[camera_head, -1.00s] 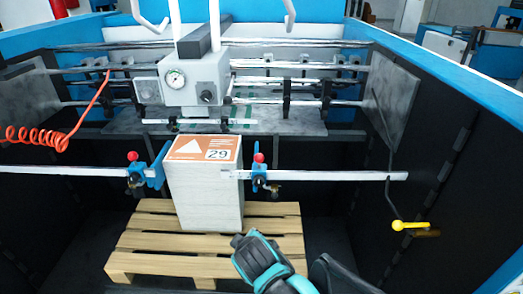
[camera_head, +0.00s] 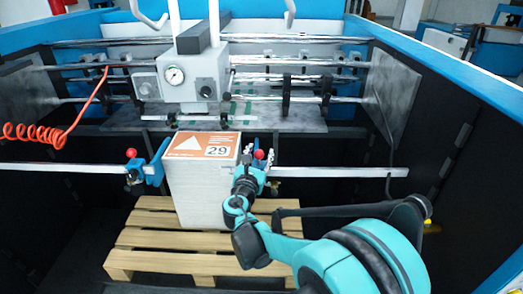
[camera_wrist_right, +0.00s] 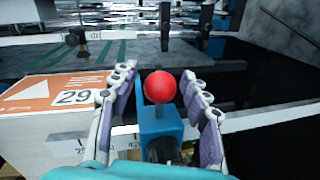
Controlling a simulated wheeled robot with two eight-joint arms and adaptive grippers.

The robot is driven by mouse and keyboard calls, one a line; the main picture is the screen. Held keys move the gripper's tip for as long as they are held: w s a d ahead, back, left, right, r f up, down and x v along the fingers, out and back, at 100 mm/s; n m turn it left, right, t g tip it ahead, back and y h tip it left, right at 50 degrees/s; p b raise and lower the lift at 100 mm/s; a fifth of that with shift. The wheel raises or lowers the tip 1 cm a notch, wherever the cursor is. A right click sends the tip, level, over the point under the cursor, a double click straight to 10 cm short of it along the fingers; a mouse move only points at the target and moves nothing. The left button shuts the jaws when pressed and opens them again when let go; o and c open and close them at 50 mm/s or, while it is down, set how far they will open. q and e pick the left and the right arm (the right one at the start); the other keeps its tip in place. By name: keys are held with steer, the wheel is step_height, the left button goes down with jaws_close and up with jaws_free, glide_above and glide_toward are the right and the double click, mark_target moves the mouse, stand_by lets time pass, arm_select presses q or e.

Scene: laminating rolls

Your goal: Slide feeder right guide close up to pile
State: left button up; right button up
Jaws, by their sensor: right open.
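The pile (camera_head: 203,190), a tall white stack with an orange and white top sheet marked 29, stands on a wooden pallet. The right guide is a blue block with a red knob (camera_head: 259,155) on the metal rail, just right of the pile; my right arm partly covers it. In the right wrist view the red knob (camera_wrist_right: 160,87) and blue block (camera_wrist_right: 159,125) sit between the fingers of my right gripper (camera_wrist_right: 160,100). The fingers are open, one on each side, with gaps visible beside the knob. The left guide (camera_head: 153,165) is by the pile's left side. My left gripper is out of view.
The metal rail (camera_head: 345,172) runs right from the guide and is bare there. A feeder head with a gauge (camera_head: 194,78) hangs behind the pile. Dark side walls and a blue rim (camera_head: 450,80) enclose the space. A coiled orange hose (camera_head: 35,133) hangs at left.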

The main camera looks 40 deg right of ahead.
steer(key=shift+x, duration=1.6)
jaws_close()
